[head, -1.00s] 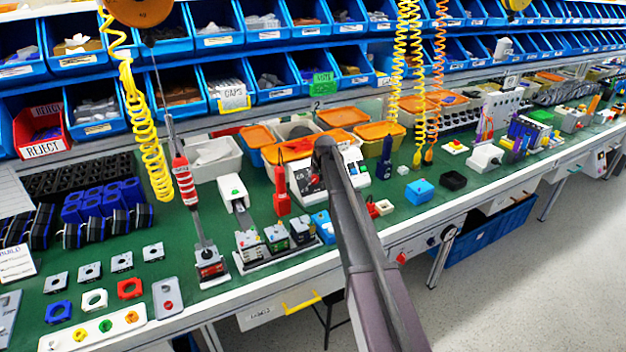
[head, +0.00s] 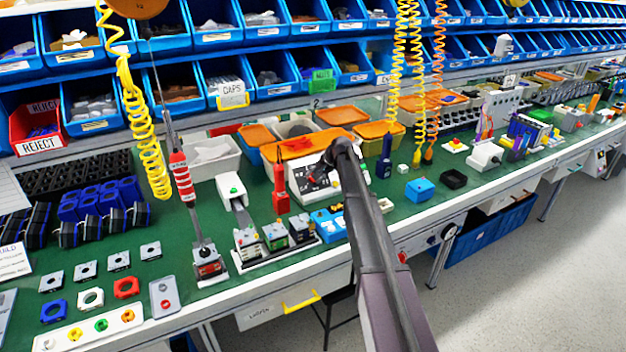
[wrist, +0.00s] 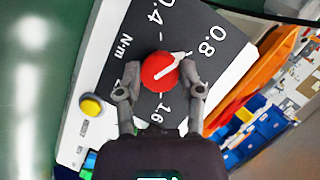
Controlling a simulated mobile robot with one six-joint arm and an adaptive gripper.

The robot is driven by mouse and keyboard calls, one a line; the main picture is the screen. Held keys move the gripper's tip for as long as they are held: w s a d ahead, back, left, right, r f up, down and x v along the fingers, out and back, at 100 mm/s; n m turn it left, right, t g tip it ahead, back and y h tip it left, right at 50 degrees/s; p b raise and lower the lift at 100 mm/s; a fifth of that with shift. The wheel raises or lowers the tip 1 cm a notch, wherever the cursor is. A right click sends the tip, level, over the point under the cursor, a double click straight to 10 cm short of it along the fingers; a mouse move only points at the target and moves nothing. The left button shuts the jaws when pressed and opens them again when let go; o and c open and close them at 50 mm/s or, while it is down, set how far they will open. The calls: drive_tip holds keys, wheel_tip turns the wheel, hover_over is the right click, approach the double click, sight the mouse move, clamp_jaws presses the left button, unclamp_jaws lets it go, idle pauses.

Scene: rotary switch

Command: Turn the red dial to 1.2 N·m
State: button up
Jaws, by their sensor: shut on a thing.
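The red dial (wrist: 160,72) sits on a black panel (wrist: 118,62) of a white device. Its white pointer points up-right, roughly at the 0.8 mark. The printed 0.4, 0.8, 1.6 and N·m show; the 1.2 label is not visible, and the right finger covers part of the scale. My gripper (wrist: 161,78) is shut on the dial, one finger on each side. In the head view, the white device (head: 300,190) stands on the green bench, with my arm end in front of its panel; the dial is too small to make out there.
A yellow button (wrist: 91,105) is on the device beside the panel. Orange-lidded bins (head: 378,130) stand behind it. A red hanging tool (head: 280,186) is to its left. A blue box (head: 420,190) lies to the right on the green bench.

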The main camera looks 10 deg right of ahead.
drive_tip(key=m+b, duration=0.1)
drive_tip(key=m, duration=0.1)
drive_tip(key=m+t+y, duration=0.1)
drive_tip(key=m, duration=0.1)
drive_tip(key=m+b, duration=0.1)
drive_tip(key=m, duration=0.1)
drive_tip(key=shift+s+d+f+t+y+b, duration=0.1)
drive_tip(key=shift+s+f+t+y+b, duration=0.2)
drive_tip(key=shift+y+b, duration=0.1)
drive_tip(key=m+t+b, duration=0.1)
drive_tip(key=m, duration=0.2)
drive_tip(key=shift+y, duration=0.3)
drive_tip(key=shift+s+m+t+b, duration=0.1)
drive_tip(key=shift+m+t+b, duration=0.7)
drive_tip(key=shift+m, duration=1)
drive_tip(key=o, duration=1.1)
drive_tip(key=shift+o, duration=0.3)
drive_tip(key=shift+r, duration=0.1)
drive_tip(key=shift+w, duration=0.2)
